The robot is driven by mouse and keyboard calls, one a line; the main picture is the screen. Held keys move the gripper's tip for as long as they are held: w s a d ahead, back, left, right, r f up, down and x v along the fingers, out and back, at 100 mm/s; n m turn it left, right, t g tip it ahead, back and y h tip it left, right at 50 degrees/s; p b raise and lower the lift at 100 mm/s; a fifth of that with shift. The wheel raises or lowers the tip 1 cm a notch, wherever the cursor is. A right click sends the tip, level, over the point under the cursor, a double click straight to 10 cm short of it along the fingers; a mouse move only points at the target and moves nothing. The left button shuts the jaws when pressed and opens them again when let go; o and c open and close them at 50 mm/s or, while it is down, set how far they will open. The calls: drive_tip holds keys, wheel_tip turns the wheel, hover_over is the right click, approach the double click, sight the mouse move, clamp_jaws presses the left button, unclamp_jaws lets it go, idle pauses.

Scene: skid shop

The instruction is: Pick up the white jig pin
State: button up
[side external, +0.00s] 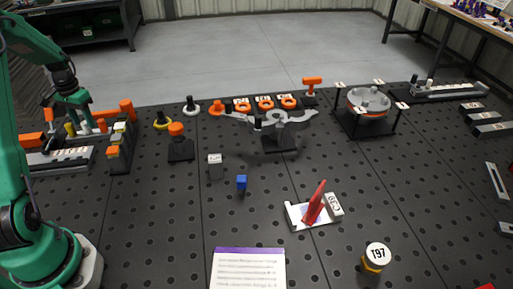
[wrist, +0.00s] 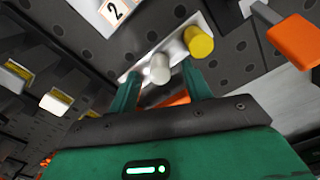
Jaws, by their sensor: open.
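The white jig pin (wrist: 160,69) stands on a light metal plate (wrist: 146,61) in the wrist view. A larger yellow pin (wrist: 199,42) is on the same plate, up and to the right. My gripper (wrist: 161,74) is open, with one green finger on each side of the white pin in the picture. I see no clear contact between the fingers and the pin. In the side external view my gripper (side external: 81,116) is over the fixtures at the far left, where the white pin is hard to make out.
An orange block (wrist: 297,40) is right of the yellow pin. A rack with orange and pale blocks (side external: 119,142) stands close to my gripper. A blue block (side external: 241,183) and a grey tagged block (side external: 215,166) stand mid-table. The perforated table (side external: 150,225) is bare at front left.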

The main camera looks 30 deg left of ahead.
sight(87, 129)
drive_tip(key=shift+f, duration=1.2)
clamp_jaws()
